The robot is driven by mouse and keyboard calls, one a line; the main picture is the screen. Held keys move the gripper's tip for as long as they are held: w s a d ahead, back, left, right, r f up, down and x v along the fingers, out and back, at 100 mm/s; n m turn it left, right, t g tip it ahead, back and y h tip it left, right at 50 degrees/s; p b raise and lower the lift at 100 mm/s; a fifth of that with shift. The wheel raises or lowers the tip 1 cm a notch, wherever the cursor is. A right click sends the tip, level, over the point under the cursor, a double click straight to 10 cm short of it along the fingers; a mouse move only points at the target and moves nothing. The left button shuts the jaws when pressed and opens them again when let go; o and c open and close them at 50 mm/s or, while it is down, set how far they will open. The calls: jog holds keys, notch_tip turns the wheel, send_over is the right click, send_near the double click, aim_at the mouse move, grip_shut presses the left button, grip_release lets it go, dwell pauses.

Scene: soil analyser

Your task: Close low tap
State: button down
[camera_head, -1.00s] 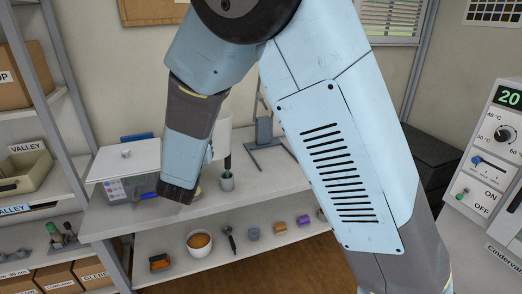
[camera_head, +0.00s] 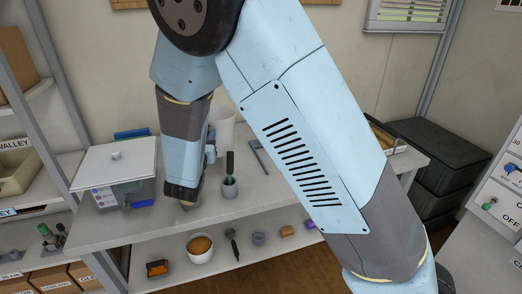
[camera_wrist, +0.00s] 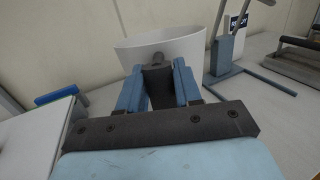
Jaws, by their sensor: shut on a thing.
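My gripper (camera_wrist: 157,74) shows in the wrist view with its two blue fingers on either side of a dark grey piece (camera_wrist: 158,88). It is shut on this piece, which looks like a tap handle, though I cannot be sure. A white tub (camera_wrist: 160,50) stands right behind the fingers. In the head view the tub (camera_head: 222,128) is partly hidden by my arm.
A grey stand (camera_wrist: 228,55) is right of the tub. A white bowl (camera_head: 200,247) and small items sit on the lower shelf. Dark crates (camera_head: 435,160) stand at the right.

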jog(key=shift+w+d+f, duration=0.25)
jog(key=shift+w+f, duration=0.15)
jog(key=shift+f, duration=0.15)
jog(key=shift+t, duration=0.4)
jog(key=shift+d, duration=0.1)
jog(key=shift+s+f, duration=0.1)
jog(key=shift+f, duration=0.05)
notch_tip(320, 180, down, 10)
jog(key=shift+r, duration=0.2)
jog(key=c, duration=0.8)
grip_release()
jog(key=shift+s, duration=0.15)
